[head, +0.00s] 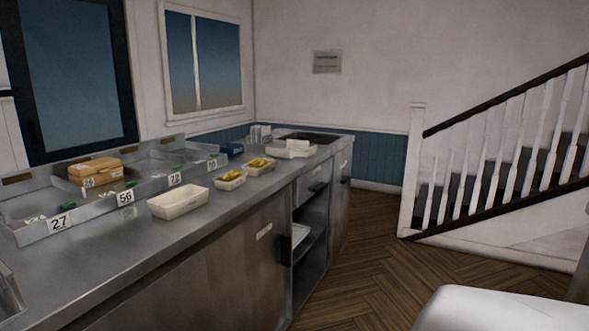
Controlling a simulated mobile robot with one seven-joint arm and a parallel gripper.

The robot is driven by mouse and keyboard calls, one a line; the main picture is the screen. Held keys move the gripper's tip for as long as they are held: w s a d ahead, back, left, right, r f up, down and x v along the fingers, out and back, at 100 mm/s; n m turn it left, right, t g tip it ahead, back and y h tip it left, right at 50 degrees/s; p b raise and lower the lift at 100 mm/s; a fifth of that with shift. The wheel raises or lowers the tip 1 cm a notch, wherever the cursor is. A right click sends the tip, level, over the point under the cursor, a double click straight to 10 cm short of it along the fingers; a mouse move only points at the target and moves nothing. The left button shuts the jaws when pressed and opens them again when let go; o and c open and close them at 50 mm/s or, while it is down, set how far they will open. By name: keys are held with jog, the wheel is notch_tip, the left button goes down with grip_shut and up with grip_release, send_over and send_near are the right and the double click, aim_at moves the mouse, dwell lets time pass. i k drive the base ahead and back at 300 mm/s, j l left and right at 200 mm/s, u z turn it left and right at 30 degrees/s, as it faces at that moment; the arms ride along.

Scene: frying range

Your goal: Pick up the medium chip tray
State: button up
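Three cream trays stand in a row on the steel counter. The nearest and largest tray (178,205) looks empty. Beyond it is a small tray (230,183) with yellow chips in it. Farther along is another chip tray (259,170), also with yellow chips; allowing for distance it looks somewhat bigger than the small one. I cannot tell for certain which is the medium one. My gripper is not in view.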

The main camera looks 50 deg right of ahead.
aim_at(258, 167)
jog(key=z, duration=1.35)
